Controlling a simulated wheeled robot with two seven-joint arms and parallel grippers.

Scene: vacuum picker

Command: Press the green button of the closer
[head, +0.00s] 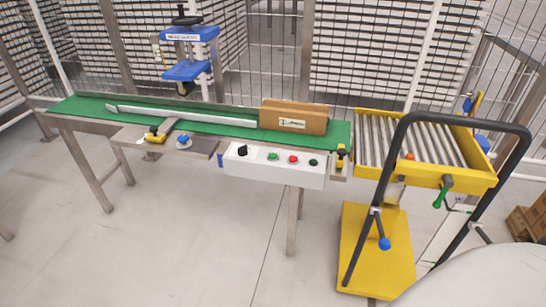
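A white control box (262,172) is fixed to the front edge of the green conveyor belt (80,106). Its face carries a black knob (242,150), a bright green button (272,156), a red button (293,159) and a dark green button (313,162). A blue machine head (190,70) with a black handwheel and a small unreadable label stands behind the belt. I cannot tell which part is the closer. Neither of my grippers shows in the head view.
A brown box (294,117) lies on the belt's right end. A yellow roller cart (432,177) with a black handle frame (400,140) stands at the right. Wire fencing closes off the back. The floor (200,250) in front of the conveyor is clear.

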